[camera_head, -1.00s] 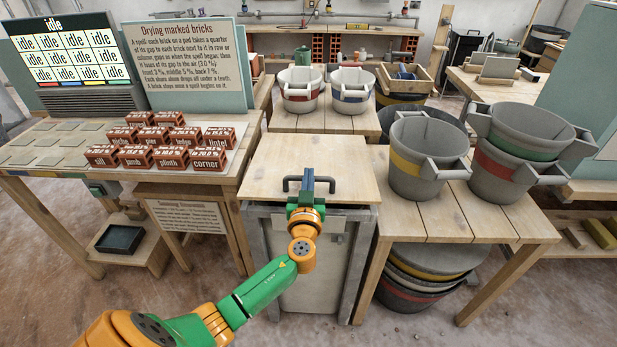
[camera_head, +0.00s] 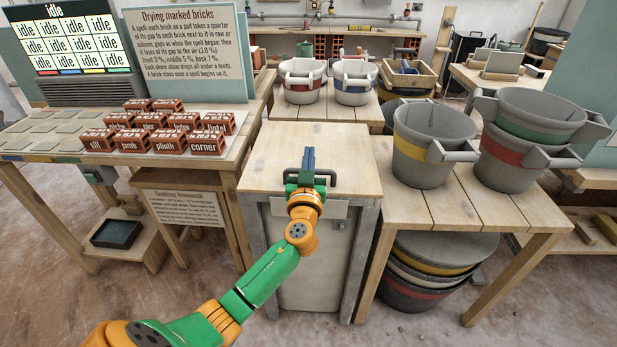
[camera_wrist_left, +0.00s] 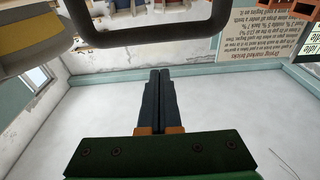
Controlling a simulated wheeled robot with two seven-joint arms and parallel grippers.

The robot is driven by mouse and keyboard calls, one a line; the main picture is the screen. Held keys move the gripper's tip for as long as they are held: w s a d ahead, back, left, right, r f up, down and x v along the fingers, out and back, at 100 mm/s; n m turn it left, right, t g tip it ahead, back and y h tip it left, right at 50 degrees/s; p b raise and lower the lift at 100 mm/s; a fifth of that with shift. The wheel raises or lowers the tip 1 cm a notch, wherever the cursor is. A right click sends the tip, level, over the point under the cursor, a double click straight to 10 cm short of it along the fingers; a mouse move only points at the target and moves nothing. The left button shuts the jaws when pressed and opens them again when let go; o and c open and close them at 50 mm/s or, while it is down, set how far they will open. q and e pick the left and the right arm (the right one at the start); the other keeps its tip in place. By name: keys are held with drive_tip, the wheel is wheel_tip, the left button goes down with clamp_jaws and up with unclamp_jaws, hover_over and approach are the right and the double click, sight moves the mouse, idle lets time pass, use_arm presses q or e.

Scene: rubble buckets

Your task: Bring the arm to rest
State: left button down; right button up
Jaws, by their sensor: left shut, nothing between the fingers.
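My left arm (camera_head: 270,275), green and orange, reaches in from the lower left of the head view. In the left wrist view the shut fingers (camera_wrist_left: 158,98) point up the picture, and a dark bar-like handle (camera_wrist_left: 150,32) crosses above the tips. My right gripper is not in view.
Labelled red bricks (camera_head: 158,143) stand on the table at the left, beside the sign (camera_head: 188,58) and a screen reading idle (camera_head: 75,45). Grey buckets with yellow (camera_head: 412,152) and red (camera_head: 490,154) bands stand on the right bench (camera_head: 440,212). Two smaller buckets (camera_head: 300,92) are behind.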

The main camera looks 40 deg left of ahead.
use_arm(q)
drive_tip(key=b+v, duration=0.3)
drive_tip(key=v, duration=0.6)
drive_tip(key=s+d+f+m+g+h+p, duration=0.2)
drive_tip(key=f, duration=0.6)
drive_tip(key=s+d+f+m+g+h+p, duration=0.1)
drive_tip(key=d+f+m+g+h+p, duration=0.1)
drive_tip(key=f, duration=0.6)
drive_tip(key=s+d+f+m+g+h+p, duration=0.2)
drive_tip(key=f+m, duration=0.1)
drive_tip(key=f, duration=0.5)
drive_tip(key=s+d+f+m+g+h+p, duration=0.1)
drive_tip(key=s+f+g, duration=0.2)
drive_tip(key=s+f, duration=0.35)
drive_tip(key=s+d+f+g+h+p, duration=0.1)
drive_tip(key=s+d+f+g+h, duration=0.1)
drive_tip(key=s+f, duration=0.4)
drive_tip(key=s+f+g+p, duration=0.1)
drive_tip(key=s+g, duration=0.1)
drive_tip(key=s, duration=0.7)
drive_tip(key=s+d+f+g+h+p, duration=0.1)
drive_tip(key=s+f+g, duration=0.1)
drive_tip(key=s, duration=0.8)
drive_tip(key=shift+s+f+m+g, duration=0.3)
drive_tip(key=shift+g, duration=0.1)
